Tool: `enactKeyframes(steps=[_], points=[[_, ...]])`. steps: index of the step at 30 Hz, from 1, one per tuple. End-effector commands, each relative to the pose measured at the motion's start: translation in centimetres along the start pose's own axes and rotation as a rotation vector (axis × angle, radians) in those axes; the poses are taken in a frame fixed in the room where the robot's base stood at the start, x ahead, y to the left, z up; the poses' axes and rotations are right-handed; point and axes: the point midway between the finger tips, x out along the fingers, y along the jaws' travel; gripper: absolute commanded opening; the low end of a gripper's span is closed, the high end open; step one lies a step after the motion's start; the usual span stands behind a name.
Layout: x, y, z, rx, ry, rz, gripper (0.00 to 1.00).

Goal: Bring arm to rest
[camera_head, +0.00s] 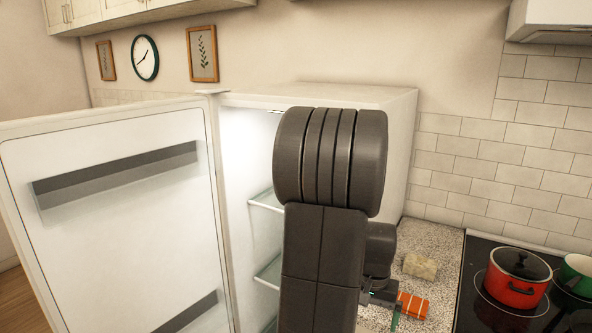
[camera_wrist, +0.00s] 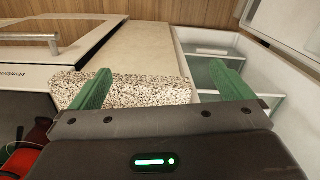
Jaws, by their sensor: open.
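My arm (camera_head: 325,235) rises in front of the open fridge in the head view and hides part of its inside. My gripper is mostly hidden behind the arm there, with one green finger showing low by the counter. In the wrist view, my gripper (camera_wrist: 160,68) has its two green fingers wide apart, with nothing held between them. The speckled counter edge (camera_wrist: 140,90) and a beige panel show beyond the fingers.
The fridge door (camera_head: 110,240) stands wide open at left; the fridge (camera_head: 390,140) has glass shelves. A beige block (camera_head: 420,266) and an orange striped item (camera_head: 413,305) lie on the counter. A red pot (camera_head: 517,280) and green pot (camera_head: 577,275) stand on the hob.

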Motion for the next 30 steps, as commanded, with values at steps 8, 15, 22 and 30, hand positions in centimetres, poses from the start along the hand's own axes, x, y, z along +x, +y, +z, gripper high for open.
enactKeyframes(steps=[8, 15, 22, 30], points=[[3.5, -4.2, -0.7, -0.087, -0.004, 0.001, 1.00], [5.2, -6.3, -1.1, -0.129, -0.001, 0.000, 1.00], [5.6, -6.8, -1.1, -0.138, 0.000, 0.000, 1.00], [5.6, -6.8, -1.1, -0.138, -0.001, 0.000, 1.00]])
